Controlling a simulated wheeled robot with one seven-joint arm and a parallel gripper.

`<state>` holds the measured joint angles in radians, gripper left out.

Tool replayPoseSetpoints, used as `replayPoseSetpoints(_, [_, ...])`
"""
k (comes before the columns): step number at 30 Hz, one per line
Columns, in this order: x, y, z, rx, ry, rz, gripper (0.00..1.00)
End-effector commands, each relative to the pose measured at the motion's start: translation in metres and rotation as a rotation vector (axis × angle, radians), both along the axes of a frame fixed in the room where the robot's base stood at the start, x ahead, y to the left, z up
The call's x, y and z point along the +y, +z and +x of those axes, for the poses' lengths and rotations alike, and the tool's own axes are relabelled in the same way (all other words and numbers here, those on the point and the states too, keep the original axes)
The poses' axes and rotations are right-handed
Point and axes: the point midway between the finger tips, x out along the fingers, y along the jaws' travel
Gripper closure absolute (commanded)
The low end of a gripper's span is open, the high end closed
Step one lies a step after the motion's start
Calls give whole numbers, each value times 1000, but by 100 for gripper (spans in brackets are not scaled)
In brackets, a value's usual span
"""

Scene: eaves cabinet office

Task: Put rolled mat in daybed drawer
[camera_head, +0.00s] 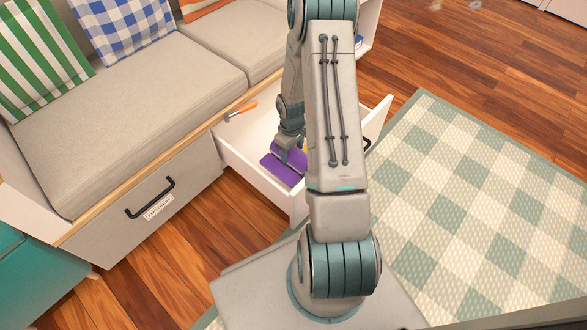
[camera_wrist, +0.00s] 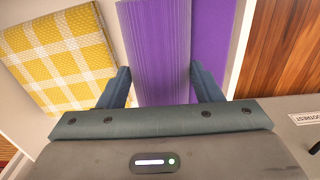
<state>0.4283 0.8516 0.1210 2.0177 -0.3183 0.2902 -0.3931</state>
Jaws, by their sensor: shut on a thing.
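The purple rolled mat (camera_head: 282,171) is inside the open white daybed drawer (camera_head: 252,172), low and close to its near side wall. The wrist view shows the ribbed purple roll (camera_wrist: 155,50) between my fingers, with a flatter purple strip (camera_wrist: 212,40) beside it on the right. My gripper (camera_wrist: 162,85) is shut on the mat, one blue-grey finger on each side; it also shows in the head view (camera_head: 291,142), reaching down into the drawer. My arm hides part of the drawer and the mat's right end. Whether the mat touches the drawer floor cannot be told.
A yellow-and-white checked cloth-like item (camera_wrist: 60,55) lies left of the mat in the wrist view. An orange-handled tool (camera_head: 240,110) lies at the drawer's back left. A closed drawer (camera_head: 150,200) is at the left under the grey cushion (camera_head: 130,120). A checked rug (camera_head: 470,220) lies right.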

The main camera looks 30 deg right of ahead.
Motion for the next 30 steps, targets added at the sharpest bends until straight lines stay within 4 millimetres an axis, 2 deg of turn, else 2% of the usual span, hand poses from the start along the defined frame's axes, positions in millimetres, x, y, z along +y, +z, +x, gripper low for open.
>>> replayPoseSetpoints(1, [0,-20,0,1,1,1,100])
replayPoseSetpoints(3, [0,-38,-1,2,-1,0,100])
replayPoseSetpoints(9, [0,-75,0,1,-2,0,100])
replayPoseSetpoints(17, [0,-91,0,0,-2,0,100])
replayPoseSetpoints(24, [0,-127,0,0,-2,-1,100])
replayPoseSetpoints(30, [0,-128,0,-1,-2,-1,100])
